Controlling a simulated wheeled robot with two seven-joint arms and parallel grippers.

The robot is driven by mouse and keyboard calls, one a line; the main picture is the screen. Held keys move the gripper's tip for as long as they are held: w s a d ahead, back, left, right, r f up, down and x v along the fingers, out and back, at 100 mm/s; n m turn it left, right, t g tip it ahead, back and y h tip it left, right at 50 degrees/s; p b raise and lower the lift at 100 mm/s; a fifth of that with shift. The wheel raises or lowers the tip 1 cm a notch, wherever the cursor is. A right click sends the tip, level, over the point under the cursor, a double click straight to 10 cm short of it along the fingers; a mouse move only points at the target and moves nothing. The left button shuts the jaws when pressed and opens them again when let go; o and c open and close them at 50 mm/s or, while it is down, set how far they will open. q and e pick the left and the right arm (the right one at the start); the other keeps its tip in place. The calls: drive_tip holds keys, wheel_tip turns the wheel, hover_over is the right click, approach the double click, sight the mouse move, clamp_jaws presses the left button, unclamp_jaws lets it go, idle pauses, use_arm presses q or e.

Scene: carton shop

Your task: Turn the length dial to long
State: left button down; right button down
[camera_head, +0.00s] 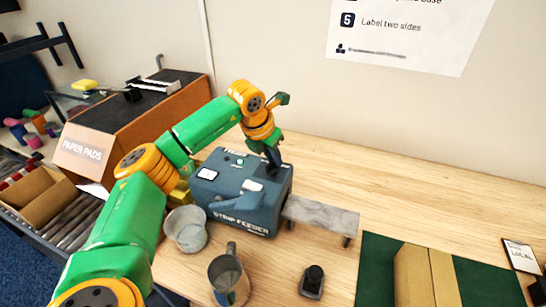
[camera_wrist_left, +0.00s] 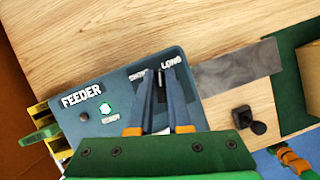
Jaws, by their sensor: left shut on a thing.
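The strip feeder (camera_head: 225,203) is a dark blue-grey machine on the wooden table, and its top panel also shows in the left wrist view (camera_wrist_left: 75,125). The panel carries a SHORT label, partly covered, and a LONG label. My left gripper (camera_head: 273,165) reaches down onto the right part of this panel. In the left wrist view its fingertips (camera_wrist_left: 160,74) are closed on the length dial, between the two labels. The fingers hide most of the dial, so I cannot tell which way it points.
A metal plate (camera_head: 320,215) extends right from the feeder. A green mat (camera_head: 377,270) holds cardboard.

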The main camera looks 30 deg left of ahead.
sight(264, 172)
use_arm(q)
drive_tip(key=m+h+p, duration=0.1)
drive_tip(key=m, duration=0.2)
drive_tip(key=shift+r, duration=0.2)
drive_tip(key=shift+d+m+h+p, duration=0.1)
drive_tip(key=shift+m+h+p, duration=0.45)
drive_tip(key=shift+m, duration=0.65)
drive_tip(key=shift+f, duration=0.1)
drive_tip(key=c, duration=0.9)
unclamp_jaws()
drive_tip(key=shift+o, duration=0.2)
drive_tip(key=shift+s+r, duration=0.1)
drive_tip(key=shift+r, duration=0.15)
drive_tip(key=b+v, duration=0.1)
drive_tip(key=v, duration=0.5)
drive_tip(key=shift+r+b, duration=0.3)
drive_tip(key=shift+b, duration=0.05)
